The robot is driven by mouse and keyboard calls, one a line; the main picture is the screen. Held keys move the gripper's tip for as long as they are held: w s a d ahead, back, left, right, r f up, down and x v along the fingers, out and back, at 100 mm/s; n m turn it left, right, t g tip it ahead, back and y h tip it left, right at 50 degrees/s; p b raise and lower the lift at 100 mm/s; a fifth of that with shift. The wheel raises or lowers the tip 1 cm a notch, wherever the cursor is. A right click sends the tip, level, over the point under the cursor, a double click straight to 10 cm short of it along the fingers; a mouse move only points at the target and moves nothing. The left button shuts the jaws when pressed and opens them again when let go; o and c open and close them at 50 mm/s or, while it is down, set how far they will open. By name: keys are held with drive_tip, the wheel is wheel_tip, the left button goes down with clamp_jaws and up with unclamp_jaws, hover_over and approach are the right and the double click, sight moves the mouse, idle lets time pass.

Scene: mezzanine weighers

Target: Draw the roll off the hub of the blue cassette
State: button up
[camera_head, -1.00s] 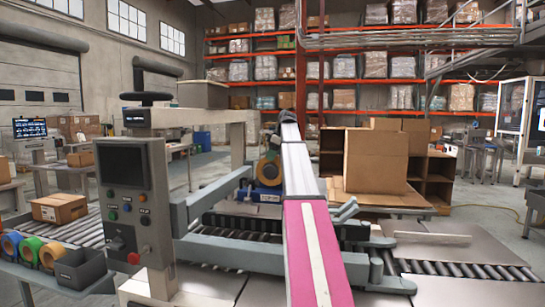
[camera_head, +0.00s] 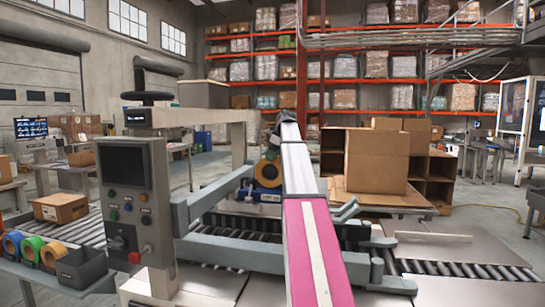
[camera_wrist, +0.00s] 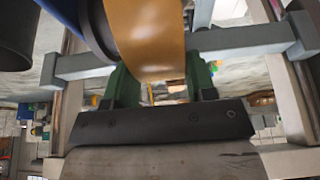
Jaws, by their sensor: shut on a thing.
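The orange-brown roll (camera_head: 268,172) sits upright at the blue cassette (camera_head: 266,196), just left of my arm in the head view. In the wrist view the roll (camera_wrist: 147,35) fills the upper middle, between the two green fingers of my gripper (camera_wrist: 160,80). The gripper is shut on the roll. A blue part, probably the cassette (camera_wrist: 62,12), shows at the upper left against a dark disc beside the roll. The hub is hidden, and I cannot tell how far the roll sits on it. My arm hides the gripper in the head view.
A grey machine frame (camera_head: 235,255) surrounds the cassette, with a control panel (camera_head: 133,190) at left. Spare coloured rolls (camera_head: 30,248) and a dark bin (camera_head: 82,268) stand at lower left. Cardboard boxes (camera_head: 377,162) stand behind at right. Grey bars (camera_wrist: 240,40) pass close to the gripper.

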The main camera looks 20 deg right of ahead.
drive_tip(key=shift+s+a, duration=0.5)
drive_tip(key=shift+s, duration=0.25)
drive_tip(key=shift+s+a, duration=0.55)
drive_tip(key=shift+s, duration=0.25)
drive_tip(key=shift+s+a, duration=0.5)
drive_tip(key=shift+s, duration=0.25)
